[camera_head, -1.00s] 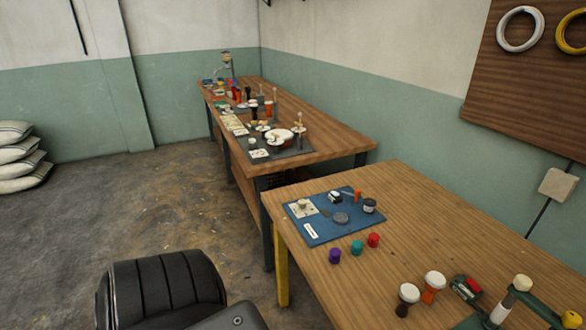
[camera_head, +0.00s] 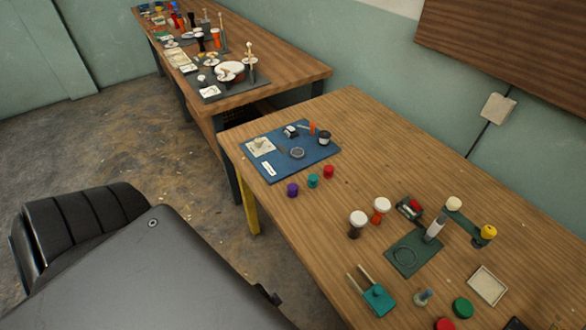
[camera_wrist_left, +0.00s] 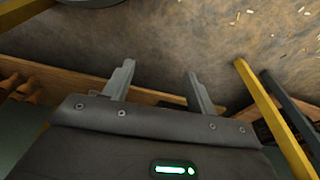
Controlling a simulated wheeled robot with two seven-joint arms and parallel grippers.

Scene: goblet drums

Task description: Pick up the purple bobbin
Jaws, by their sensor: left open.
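The purple bobbin (camera_head: 292,190) stands on the near wooden table (camera_head: 345,215), close to its left edge, just in front of the blue mat. A teal bobbin (camera_head: 313,181) and a red bobbin (camera_head: 329,171) stand in a row to its right. My left gripper (camera_wrist_left: 158,78) is open and empty in the left wrist view, with the floor and a table edge beyond it. The bobbin does not show in that view. Neither gripper shows in the head view.
The blue mat (camera_head: 258,171) holds small tools. Two small goblet drums, one with a dark body (camera_head: 356,226) and one orange (camera_head: 380,212), and a green press (camera_head: 438,228) stand further right. A second table (camera_head: 290,75) stands behind.

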